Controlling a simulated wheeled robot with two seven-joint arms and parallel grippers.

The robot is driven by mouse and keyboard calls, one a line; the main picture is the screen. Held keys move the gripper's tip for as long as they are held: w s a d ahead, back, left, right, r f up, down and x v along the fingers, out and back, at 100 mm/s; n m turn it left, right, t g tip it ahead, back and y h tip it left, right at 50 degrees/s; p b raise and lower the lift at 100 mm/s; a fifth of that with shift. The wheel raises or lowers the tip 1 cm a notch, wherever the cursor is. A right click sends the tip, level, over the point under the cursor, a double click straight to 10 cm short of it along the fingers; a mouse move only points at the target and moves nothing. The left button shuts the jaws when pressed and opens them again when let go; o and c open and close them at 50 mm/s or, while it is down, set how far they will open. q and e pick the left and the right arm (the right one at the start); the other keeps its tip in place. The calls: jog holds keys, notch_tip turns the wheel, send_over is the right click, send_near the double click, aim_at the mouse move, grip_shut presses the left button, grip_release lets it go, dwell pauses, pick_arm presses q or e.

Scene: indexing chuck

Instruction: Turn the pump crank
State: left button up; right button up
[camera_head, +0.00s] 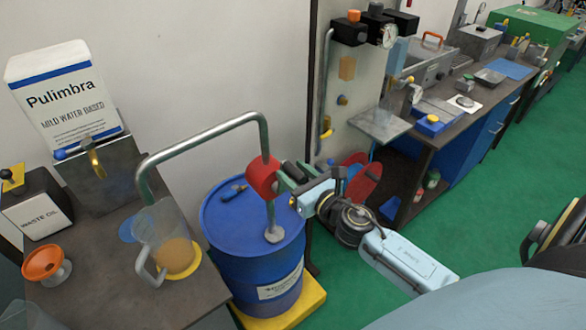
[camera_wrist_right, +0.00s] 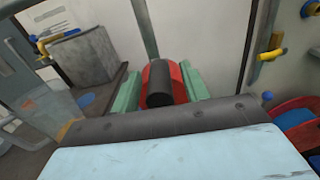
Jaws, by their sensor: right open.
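The red rotary pump (camera_head: 262,177) stands on its pipe above the blue drum (camera_head: 240,250); its red body also shows in the wrist view (camera_wrist_right: 178,78). The black crank grip (camera_wrist_right: 159,84) points toward my wrist camera and also shows in the head view (camera_head: 291,169). My right gripper (camera_head: 287,181) is beside the pump, its green fingers open on either side of the black grip, with visible gaps in the wrist view (camera_wrist_right: 161,92). The rest of the crank is mostly hidden behind the grip. My left gripper is not in view.
A bent outlet pipe (camera_head: 200,140) runs from the pump to a clear jug (camera_head: 165,240) of amber liquid on the left bench (camera_head: 100,290). A panel with gauges and hoses (camera_head: 350,90) stands behind on the right. Green floor lies open at right.

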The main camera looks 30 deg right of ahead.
jog(key=shift+w, duration=0.4)
grip_shut()
jog(key=shift+a, duration=0.2)
